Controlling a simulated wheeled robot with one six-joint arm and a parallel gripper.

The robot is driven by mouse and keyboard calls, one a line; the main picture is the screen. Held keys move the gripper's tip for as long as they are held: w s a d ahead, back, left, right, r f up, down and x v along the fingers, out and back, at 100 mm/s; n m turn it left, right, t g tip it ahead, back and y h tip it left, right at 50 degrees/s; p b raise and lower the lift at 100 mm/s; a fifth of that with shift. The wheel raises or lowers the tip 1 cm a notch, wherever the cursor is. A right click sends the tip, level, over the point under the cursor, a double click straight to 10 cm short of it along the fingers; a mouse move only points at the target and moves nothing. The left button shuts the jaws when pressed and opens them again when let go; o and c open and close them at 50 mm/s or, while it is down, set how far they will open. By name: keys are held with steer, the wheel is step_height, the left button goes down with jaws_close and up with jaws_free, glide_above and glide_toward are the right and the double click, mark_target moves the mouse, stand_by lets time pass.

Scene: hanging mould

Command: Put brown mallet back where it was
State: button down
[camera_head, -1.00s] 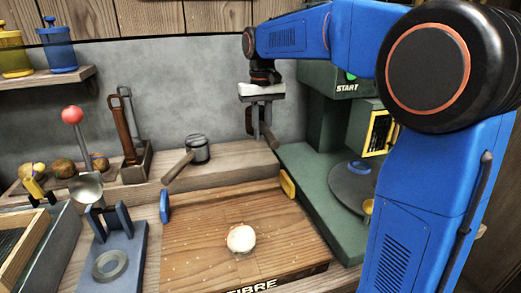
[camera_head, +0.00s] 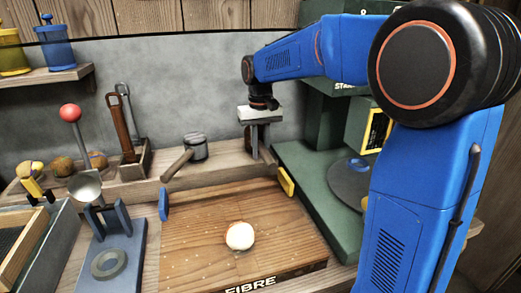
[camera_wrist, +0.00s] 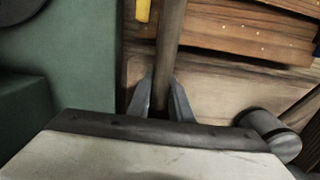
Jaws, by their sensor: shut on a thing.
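My gripper (camera_head: 257,150) is low over the right end of the raised wooden ledge at the back. In the wrist view its two fingers (camera_wrist: 161,92) are shut on a brown rod-like handle (camera_wrist: 169,45), which I take to be the brown mallet's. The handle runs forward from the fingers; its head is hidden by my gripper, and I cannot tell whether it touches the ledge. Another mallet, with a grey head (camera_head: 195,146) and brown handle (camera_head: 177,165), lies on the ledge to the left; its head also shows in the wrist view (camera_wrist: 268,133).
A wooden board (camera_head: 200,225) with a white ball (camera_head: 240,236) lies in front. A green machine (camera_head: 305,185) stands close on the right. A holder (camera_head: 135,160) with upright tools stands left on the ledge. The ledge between the grey-headed mallet and my gripper looks clear.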

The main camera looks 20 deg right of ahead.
mark_target(260, 143)
steer(key=shift+f, duration=0.15)
steer(key=c, duration=1.6)
jaws_free()
steer(key=r, duration=1.2)
steer(key=shift+w+r, duration=0.2)
